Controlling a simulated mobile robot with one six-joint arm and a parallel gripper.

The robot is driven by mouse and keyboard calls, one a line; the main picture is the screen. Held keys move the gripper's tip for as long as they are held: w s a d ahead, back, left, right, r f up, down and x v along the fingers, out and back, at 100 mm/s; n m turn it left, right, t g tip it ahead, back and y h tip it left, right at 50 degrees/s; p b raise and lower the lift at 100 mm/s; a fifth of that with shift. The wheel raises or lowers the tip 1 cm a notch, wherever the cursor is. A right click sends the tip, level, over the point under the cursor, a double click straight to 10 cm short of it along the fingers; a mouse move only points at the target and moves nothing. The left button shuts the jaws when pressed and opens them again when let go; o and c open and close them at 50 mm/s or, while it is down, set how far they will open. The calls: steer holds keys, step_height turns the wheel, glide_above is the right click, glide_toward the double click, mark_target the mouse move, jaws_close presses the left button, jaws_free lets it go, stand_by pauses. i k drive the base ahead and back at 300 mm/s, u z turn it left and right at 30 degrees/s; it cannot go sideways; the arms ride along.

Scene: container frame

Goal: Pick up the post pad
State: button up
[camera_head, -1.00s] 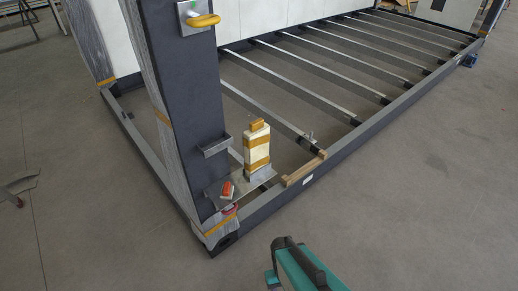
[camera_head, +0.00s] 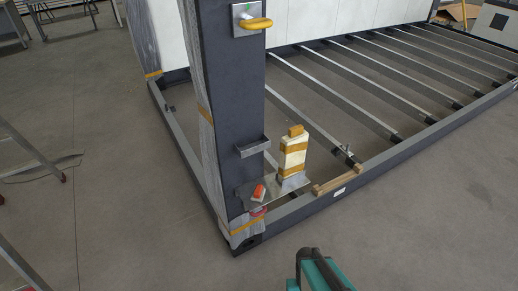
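No thing is plainly marked as the post pad. The likeliest is a pale upright block (camera_head: 293,158) with yellow-brown bands, standing slightly tilted in the picture near the base of the dark corner post (camera_head: 232,95). A small yellow-brown piece (camera_head: 296,131) is on its top. A teal and black part of my arm shows at the bottom edge, well in front of the block and apart from it. No gripper fingers can be made out.
A metal plate at the post's foot carries an orange-red item (camera_head: 258,193). A grey bracket (camera_head: 252,147) juts from the post, with a yellow handle (camera_head: 256,23) higher up. A wooden piece (camera_head: 338,182) lies on the frame's front rail (camera_head: 400,153). The floor in front is clear.

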mark_target(294, 146)
steer(key=u, duration=0.2)
steer(key=k, duration=0.8)
steer(key=u, duration=0.55)
steer(key=k, duration=0.6)
steer(key=u, duration=0.3)
steer(key=i, duration=1.3)
steer(key=u, duration=0.5)
